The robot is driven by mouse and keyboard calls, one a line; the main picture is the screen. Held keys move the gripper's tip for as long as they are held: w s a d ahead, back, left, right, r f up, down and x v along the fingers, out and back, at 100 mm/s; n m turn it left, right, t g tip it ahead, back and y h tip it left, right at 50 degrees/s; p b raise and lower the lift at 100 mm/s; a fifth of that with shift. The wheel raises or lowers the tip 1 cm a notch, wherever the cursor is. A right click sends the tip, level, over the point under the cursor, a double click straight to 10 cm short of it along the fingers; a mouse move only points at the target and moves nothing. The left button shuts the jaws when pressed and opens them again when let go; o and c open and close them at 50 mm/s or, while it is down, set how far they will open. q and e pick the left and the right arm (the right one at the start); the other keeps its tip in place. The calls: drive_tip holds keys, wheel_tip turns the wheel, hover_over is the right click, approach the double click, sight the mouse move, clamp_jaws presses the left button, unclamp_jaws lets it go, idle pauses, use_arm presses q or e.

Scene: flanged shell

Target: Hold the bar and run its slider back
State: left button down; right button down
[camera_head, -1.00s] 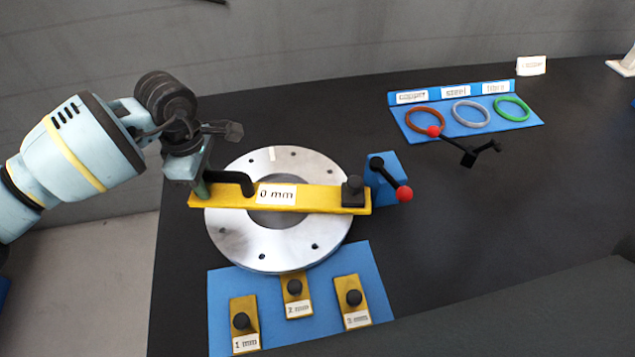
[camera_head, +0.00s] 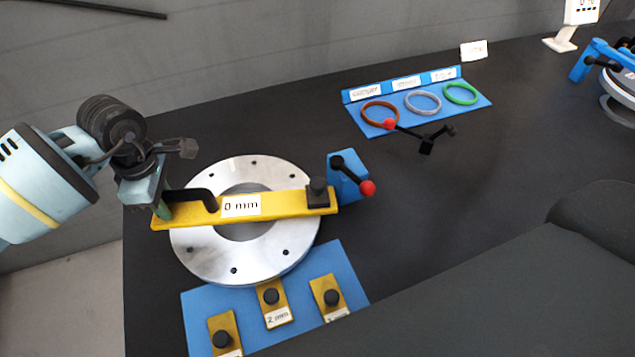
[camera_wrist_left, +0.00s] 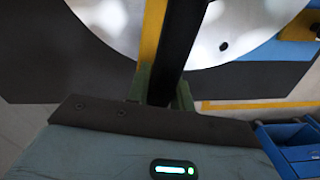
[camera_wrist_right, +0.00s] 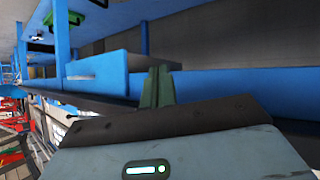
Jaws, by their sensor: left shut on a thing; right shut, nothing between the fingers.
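A yellow bar (camera_head: 280,205) labelled "0 mm" lies across a round metal flange (camera_head: 188,255) with bolt holes. A black handle (camera_head: 192,194) stands at the bar's left end, and a black slider block with a knob (camera_head: 318,192) sits at its right end. My left gripper (camera_head: 161,205) is shut on the black handle; the left wrist view shows the dark handle (camera_wrist_left: 181,45) between its green fingers (camera_wrist_left: 162,88). My right gripper (camera_wrist_right: 158,85) shows only in the right wrist view, shut and empty, away from the bar.
A blue mat (camera_head: 335,262) in front holds several yellow plates with black knobs. A blue block with a red-knobbed lever (camera_head: 368,188) stands right of the bar. A blue rack (camera_head: 475,112) with three coloured rings is farther back, beside a black lever with a red ball (camera_head: 426,145).

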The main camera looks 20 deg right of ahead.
drive_tip(key=w+d+r+m+t+h, duration=0.1)
drive_tip(key=d+r+m+t+h, duration=0.15)
drive_tip(key=d+r+h, duration=0.85)
drive_tip(key=w+a+r+m+t+y, duration=0.2)
drive_tip(key=w+a+r+t+y, duration=0.4)
drive_tip(key=w+r, duration=0.7)
drive_tip(key=m+g+y, duration=0.2)
drive_tip(key=m+y, duration=0.3)
drive_tip(key=y, duration=1.3)
approach(318, 190)
drive_tip(key=d, duration=0.4)
drive_tip(key=x, duration=0.9)
drive_tip(key=shift+w+f, duration=0.25)
